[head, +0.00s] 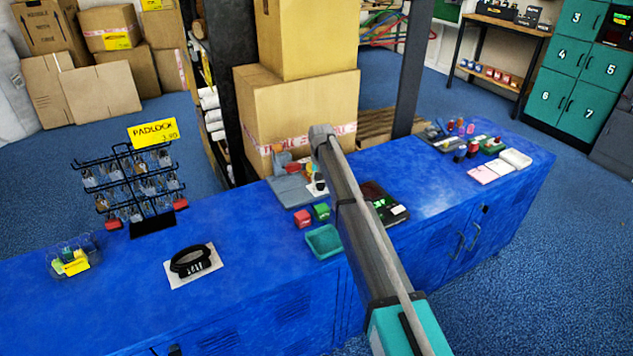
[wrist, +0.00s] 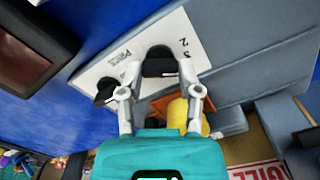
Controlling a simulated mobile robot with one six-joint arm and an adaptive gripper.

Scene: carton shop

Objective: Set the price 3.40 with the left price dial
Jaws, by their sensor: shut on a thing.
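In the wrist view my gripper (wrist: 160,68) is shut on a black dial (wrist: 160,54) that stands on a white printed panel (wrist: 112,62). A second black dial (wrist: 106,93) is on the same panel, beside the left finger. Printed figures, seemingly a 2 and a 3, show near the held dial. The view is turned, so I cannot tell from it which dial is the left one, nor read a set price. In the head view my arm hides the gripper's fingers, and a small black-and-white piece (head: 319,186) shows beside the arm.
Orange and yellow things (wrist: 178,112) lie below the fingers. A dark-framed screen (wrist: 35,50) is at upper left. On the blue counter (head: 250,225) are a grey tray (head: 288,191), a teal tray (head: 323,242), red and green blocks and a padlock rack (head: 130,185). Cartons (head: 300,105) stand behind.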

